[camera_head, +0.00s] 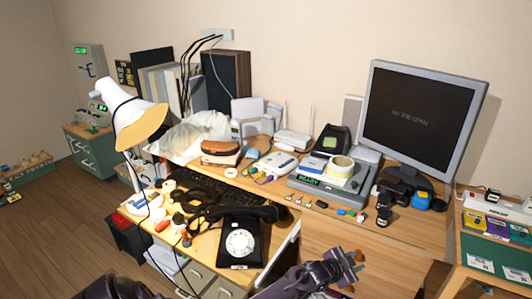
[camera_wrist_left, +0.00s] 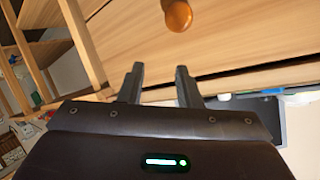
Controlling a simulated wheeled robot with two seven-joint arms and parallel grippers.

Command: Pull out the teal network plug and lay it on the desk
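I cannot pick out the teal network plug for certain in the head view. A white device (camera_head: 281,164) with small coloured plugs and cables at its front sits mid-desk, but the plug colours are too small to tell. The desk (camera_head: 310,222) has a bare front edge right of the black dial phone. My left gripper (camera_head: 352,263) is low, in front of the desk's wooden front and well away from the device. The left wrist view shows the same gripper (camera_wrist_left: 159,70) with its two fingers apart and nothing between them. My right gripper is not in view.
A black dial phone (camera_head: 240,240) stands at the desk front. A white lamp (camera_head: 135,112) leans over the left side. A monitor (camera_head: 420,112) stands at the right. A round knob (camera_wrist_left: 177,15) is beyond my left fingers.

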